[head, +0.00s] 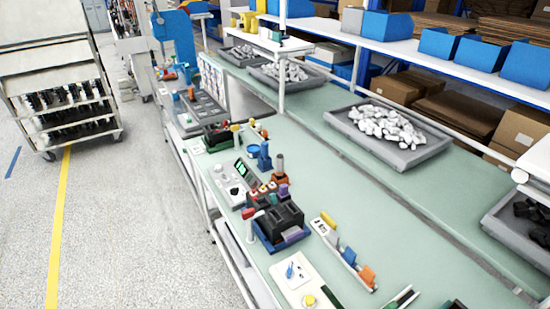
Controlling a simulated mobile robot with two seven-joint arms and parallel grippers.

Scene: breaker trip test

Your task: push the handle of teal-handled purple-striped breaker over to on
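I cannot make out a teal-handled purple-striped breaker for sure; the parts on the bench are small in this view. A black blocky unit (280,220) sits in a dark blue tray (262,238), with purple pieces at its upper end and front side and a red-topped piece at its left. A pale rail (338,252) to its right carries yellow, blue and orange upright pieces. Neither of my grippers is in view.
A white panel with a yellow knob (308,299) lies at the near bench edge. A small device with a green screen (245,171) stands farther back. Grey trays of white parts (388,155) lie right. The green bench top (360,215) is clear between.

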